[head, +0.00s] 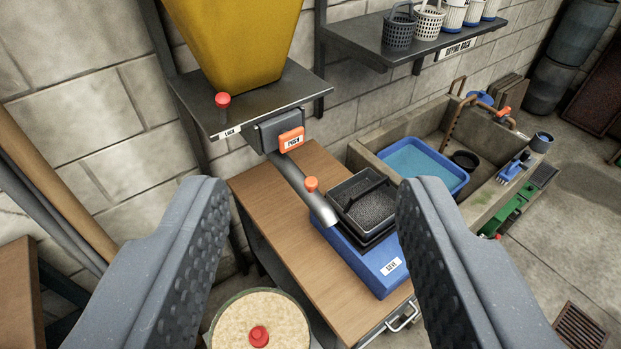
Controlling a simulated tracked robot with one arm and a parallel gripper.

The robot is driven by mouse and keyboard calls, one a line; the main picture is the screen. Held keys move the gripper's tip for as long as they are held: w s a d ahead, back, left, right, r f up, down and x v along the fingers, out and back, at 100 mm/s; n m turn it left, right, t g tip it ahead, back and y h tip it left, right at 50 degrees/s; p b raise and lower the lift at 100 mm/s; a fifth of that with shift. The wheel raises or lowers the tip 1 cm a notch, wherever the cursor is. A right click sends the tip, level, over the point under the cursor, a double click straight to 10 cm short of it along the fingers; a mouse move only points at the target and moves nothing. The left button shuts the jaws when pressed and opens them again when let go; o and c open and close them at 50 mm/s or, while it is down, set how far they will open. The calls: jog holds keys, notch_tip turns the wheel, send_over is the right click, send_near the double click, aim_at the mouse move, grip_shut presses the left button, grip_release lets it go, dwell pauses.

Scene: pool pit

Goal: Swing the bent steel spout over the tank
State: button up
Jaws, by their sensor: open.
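My gripper (312,190) is open and empty, its two dark ribbed fingers wide apart in the foreground. A bent brownish metal pipe (455,118) with an orange grip (503,112) stands at the stone trough (395,150) in the back right, well beyond my right finger. It arches along the trough's far side. I cannot tell for certain which is the task's spout.
A wooden bench (285,235) carries a blue scale (375,262) with a black tray (365,200) of grey granules. A round tub (259,320) with a red knob stands low in front. A shelf (385,40) with baskets hangs above.

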aim_at(310, 188)
jog(key=w+a+f+t+b, duration=0.1)
jog(key=w+a+f+b, duration=0.1)
jog(key=w+f, duration=0.7)
jog(key=w+a+f+b, duration=0.2)
jog(key=w+f+b, duration=0.1)
jog(key=w+f, duration=0.55)
jog(key=w+d+f+m+h+b, duration=0.1)
jog(key=w+f, duration=0.2)
jog(key=f, duration=0.5)
jog(key=w+f+t+h+b, duration=0.1)
jog(key=w+f, duration=0.1)
jog(key=f, duration=0.6)
jog(key=w+d+f+m+h+b, duration=0.1)
jog(key=w+f+b, duration=0.15)
jog(key=f, duration=0.55)
jog(key=shift+w+d+r+b, duration=0.1)
jog(key=shift+w+d+b, duration=0.2)
jog(key=shift+w, duration=2)
jog(key=shift+w+d+r+b, duration=0.15)
jog(key=shift+w+d, duration=0.15)
jog(key=shift+w, duration=1.95)
jog(key=shift+w+d+b, duration=0.25)
jog(key=shift+w+d, duration=0.05)
jog(key=shift+w, duration=2)
